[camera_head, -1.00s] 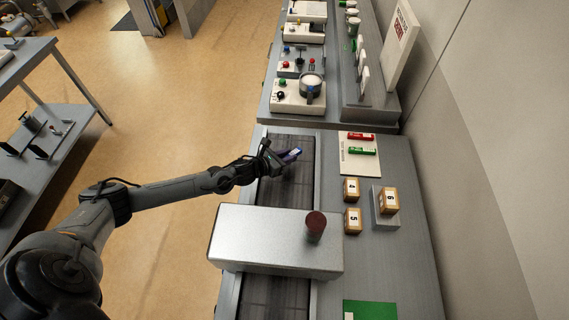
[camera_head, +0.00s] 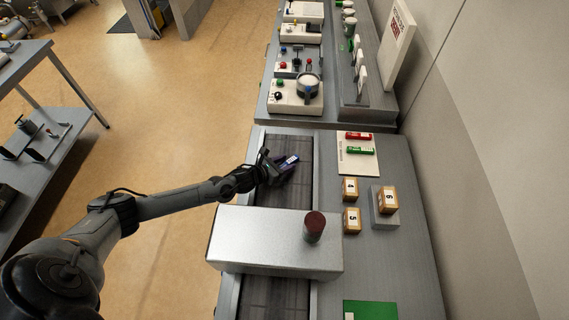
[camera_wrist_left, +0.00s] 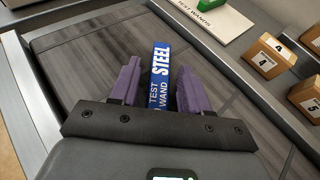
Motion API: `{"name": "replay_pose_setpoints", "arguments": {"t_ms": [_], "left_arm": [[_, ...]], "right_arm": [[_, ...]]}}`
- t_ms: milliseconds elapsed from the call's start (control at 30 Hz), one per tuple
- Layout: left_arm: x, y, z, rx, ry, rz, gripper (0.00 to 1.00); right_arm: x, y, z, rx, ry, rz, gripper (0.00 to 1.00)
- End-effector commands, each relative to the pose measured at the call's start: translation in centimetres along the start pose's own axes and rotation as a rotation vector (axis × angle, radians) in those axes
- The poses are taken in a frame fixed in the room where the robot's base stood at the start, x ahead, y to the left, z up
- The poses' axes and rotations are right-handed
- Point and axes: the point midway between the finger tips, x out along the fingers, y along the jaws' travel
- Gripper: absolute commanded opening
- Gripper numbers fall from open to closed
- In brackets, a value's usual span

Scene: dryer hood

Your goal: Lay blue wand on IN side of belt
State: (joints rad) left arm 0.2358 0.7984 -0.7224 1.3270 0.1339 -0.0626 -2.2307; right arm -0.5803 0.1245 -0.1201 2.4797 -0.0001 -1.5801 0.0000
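The blue wand (camera_wrist_left: 160,80), marked "STEEL TEST WAND", is between the two purple fingers of my left gripper (camera_wrist_left: 158,88). Narrow gaps show between the wand and each finger, so the gripper looks slightly open around it. In the head view the wand (camera_head: 289,161) and the left gripper (camera_head: 277,169) are low over the dark belt (camera_head: 290,192), on the stretch above the silver hood in the picture. The wand appears at or very near the belt surface; contact is hard to tell. My right gripper is out of view.
The silver hood (camera_head: 265,240) with a dark red cap (camera_head: 314,226) spans the belt just below my gripper. To the right are a wand board (camera_head: 357,166) with red and green wands, and numbered blocks (camera_head: 351,220). Bare belt surrounds the wand.

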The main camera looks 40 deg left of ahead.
Motion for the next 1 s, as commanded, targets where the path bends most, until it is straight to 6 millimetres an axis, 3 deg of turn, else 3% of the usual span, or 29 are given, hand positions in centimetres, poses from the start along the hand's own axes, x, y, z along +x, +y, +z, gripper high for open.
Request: {"name": "replay_pose_setpoints", "arguments": {"t_ms": [467, 1000], "left_arm": [[-0.5, 0.0, 0.3, 0.001, 0.001, 0.0, 0.53], [-9.5, 0.0, 0.2, 0.002, 0.003, -0.002, 0.53]], "right_arm": [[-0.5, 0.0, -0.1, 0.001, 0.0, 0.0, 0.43], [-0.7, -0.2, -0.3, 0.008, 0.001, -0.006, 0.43]]}}
